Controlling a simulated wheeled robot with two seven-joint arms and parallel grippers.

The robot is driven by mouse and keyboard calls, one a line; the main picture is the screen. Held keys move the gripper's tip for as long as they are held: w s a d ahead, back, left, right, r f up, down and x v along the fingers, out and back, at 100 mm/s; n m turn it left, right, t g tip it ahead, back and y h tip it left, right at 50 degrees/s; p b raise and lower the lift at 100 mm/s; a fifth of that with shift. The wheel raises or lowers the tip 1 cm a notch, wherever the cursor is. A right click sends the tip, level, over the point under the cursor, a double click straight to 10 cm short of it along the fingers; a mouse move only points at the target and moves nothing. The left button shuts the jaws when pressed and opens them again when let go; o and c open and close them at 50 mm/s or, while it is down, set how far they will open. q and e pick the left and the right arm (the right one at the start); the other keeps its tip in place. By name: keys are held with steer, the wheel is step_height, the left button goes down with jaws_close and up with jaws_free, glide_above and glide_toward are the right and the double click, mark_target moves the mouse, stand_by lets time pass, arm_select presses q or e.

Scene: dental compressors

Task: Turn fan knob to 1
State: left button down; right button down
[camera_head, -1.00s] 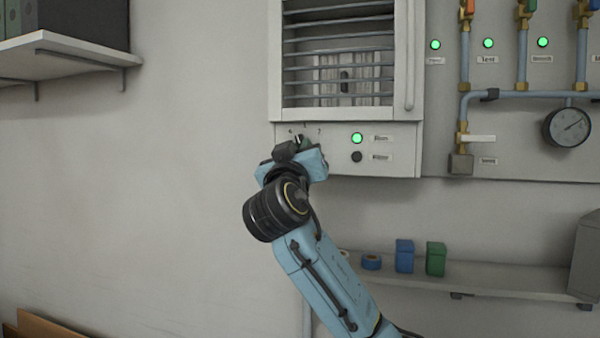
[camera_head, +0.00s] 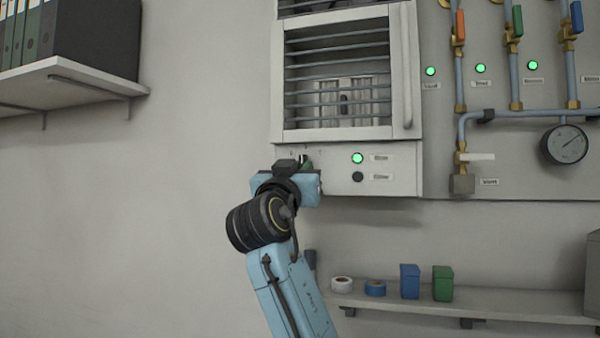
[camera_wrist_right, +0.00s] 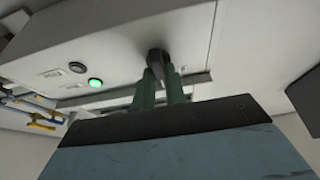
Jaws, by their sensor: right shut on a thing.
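The fan knob (camera_wrist_right: 157,59) is a small dark knob on the white control panel (camera_head: 395,158) below the grille cabinet. In the right wrist view my right gripper (camera_wrist_right: 160,72) has its two green fingers at the knob, shut on it. In the head view my right gripper (camera_head: 305,162) reaches the panel's left part, and the wrist hides the knob and most of the scale marks. The knob's setting cannot be read. My left gripper is not in view.
Beside the knob are a lit green lamp (camera_head: 357,158) and a dark button (camera_head: 357,177). A gauge (camera_head: 565,144) and pipes are at right. A shelf (camera_head: 480,308) below holds tape rolls and blue and green boxes. A binder shelf (camera_head: 70,75) is upper left.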

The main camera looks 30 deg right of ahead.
steer(key=c, duration=1.4)
jaws_free()
steer(key=shift+c, duration=0.2)
steer(key=shift+a, duration=0.15)
steer(key=b+v, duration=0.3)
steer(key=v, duration=1)
steer(key=shift+s, duration=0.2)
